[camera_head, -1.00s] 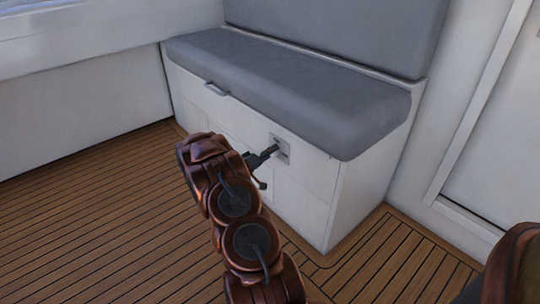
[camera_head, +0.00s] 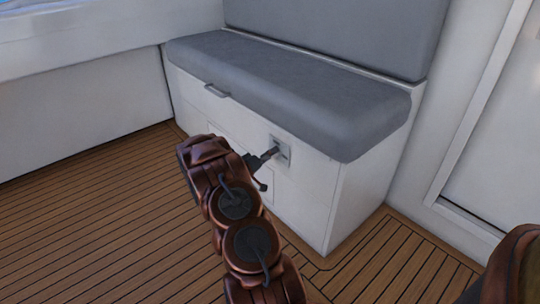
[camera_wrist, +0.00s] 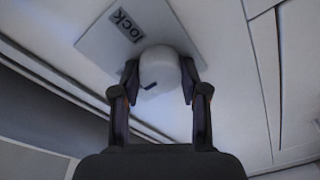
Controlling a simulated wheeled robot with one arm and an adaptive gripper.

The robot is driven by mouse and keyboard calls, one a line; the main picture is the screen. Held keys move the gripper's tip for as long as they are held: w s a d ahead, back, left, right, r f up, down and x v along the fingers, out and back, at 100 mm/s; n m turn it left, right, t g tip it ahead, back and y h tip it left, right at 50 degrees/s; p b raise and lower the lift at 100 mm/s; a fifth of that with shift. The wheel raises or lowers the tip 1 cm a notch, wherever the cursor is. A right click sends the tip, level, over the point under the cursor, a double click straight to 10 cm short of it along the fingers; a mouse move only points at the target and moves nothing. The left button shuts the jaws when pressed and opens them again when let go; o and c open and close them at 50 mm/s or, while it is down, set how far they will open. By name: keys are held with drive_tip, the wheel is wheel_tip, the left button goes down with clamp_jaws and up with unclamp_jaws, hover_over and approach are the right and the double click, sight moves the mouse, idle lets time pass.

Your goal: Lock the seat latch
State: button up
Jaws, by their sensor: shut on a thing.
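The seat (camera_head: 285,85) is a white box bench with a grey cushion, standing against the wall in the head view. The latch plate (camera_head: 282,151) is a small light square on its front face, below the cushion. In the wrist view the plate (camera_wrist: 112,32) bears the word "lock", and a rounded pale latch knob (camera_wrist: 160,72) with a dark mark stands on it. My gripper (camera_head: 268,155) is at the plate. In the wrist view its two fingers (camera_wrist: 160,88) are shut on the knob, one on each side. The knob's far side is hidden.
A small handle (camera_head: 216,90) sits on the bench front, left of the latch. The slatted wooden floor (camera_head: 90,200) in front of the bench is clear. A white wall (camera_head: 80,110) runs along the left, and a door-like panel (camera_head: 500,130) stands at the right.

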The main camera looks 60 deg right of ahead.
drive_tip(key=shift+r+p, duration=0.2)
drive_tip(key=shift+p, duration=0.9)
drive_tip(key=shift+f+m+g+h, duration=0.1)
drive_tip(key=shift+m+g, duration=0.2)
drive_tip(key=shift+m, duration=2.85)
drive_tip(key=shift+f+m+g+h, duration=0.15)
drive_tip(key=shift+m+g, duration=0.15)
drive_tip(key=shift+m, duration=2.8)
drive_tip(key=shift+f+m+g+h, duration=0.1)
drive_tip(key=shift+m+g, duration=0.2)
drive_tip(key=shift+m, duration=2.85)
drive_tip(key=o, duration=1.1)
drive_tip(key=shift+r, duration=0.1)
drive_tip(key=shift+o, duration=0.2)
